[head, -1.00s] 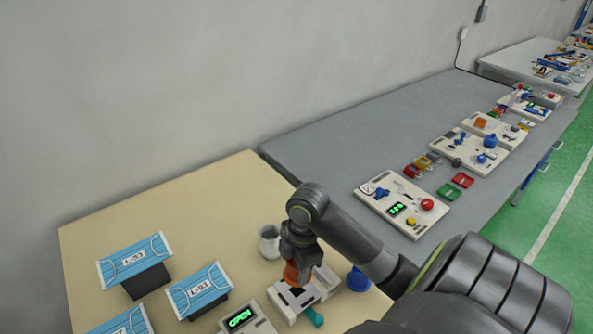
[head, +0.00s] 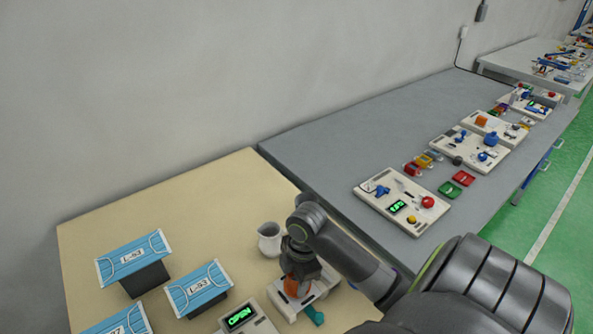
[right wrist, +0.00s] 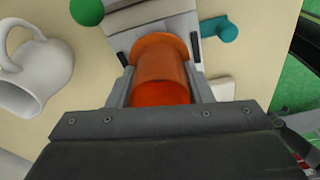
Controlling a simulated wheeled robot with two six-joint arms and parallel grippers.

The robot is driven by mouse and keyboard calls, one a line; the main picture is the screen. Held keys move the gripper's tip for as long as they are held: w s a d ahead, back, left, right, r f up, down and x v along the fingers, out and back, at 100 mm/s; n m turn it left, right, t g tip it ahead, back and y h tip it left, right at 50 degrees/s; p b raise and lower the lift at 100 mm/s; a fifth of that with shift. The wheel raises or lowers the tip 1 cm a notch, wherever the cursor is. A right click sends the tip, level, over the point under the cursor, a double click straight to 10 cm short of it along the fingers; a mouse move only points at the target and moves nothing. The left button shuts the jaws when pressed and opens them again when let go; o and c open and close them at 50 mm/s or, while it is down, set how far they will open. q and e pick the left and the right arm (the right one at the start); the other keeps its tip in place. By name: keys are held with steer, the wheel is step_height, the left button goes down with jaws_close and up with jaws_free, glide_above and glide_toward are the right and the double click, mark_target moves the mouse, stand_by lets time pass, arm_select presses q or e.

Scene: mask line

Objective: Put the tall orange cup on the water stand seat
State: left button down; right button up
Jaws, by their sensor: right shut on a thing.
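The orange cup (head: 291,288) is held in my right gripper (head: 298,284) at the white water stand (head: 286,309), which has a teal tap (head: 314,317). In the right wrist view the jaws (right wrist: 162,84) are shut on both sides of the cup (right wrist: 162,68), and its rim end lies over the pale stand (right wrist: 140,18). The gripper covers much of the stand's seat, so I cannot tell whether the cup touches it. The teal tap (right wrist: 220,28) shows beside it. My left gripper is not in view.
A white jug (head: 269,240) stands close behind my right gripper. A box with a lit OPEN display (head: 240,318) is left of the stand. Blue labelled masks (head: 134,257) stand on dark blocks further left. The beige table is clear at the back.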

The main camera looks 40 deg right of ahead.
steer(key=shift+f, duration=0.2)
steer(key=o, duration=1)
steer(key=shift+r, duration=0.3)
steer(key=r, duration=0.6)
steer(key=shift+s+d+r+p, duration=0.1)
steer(key=shift+d+r+p, duration=0.15)
steer(key=shift+d+p, duration=0.15)
steer(key=r+p, duration=0.1)
steer(key=r, duration=0.1)
steer(key=r+p, duration=0.1)
steer(key=r, duration=0.1)
steer(key=r+p, duration=0.2)
steer(key=shift+s+d, duration=0.15)
steer(key=shift+d, duration=0.15)
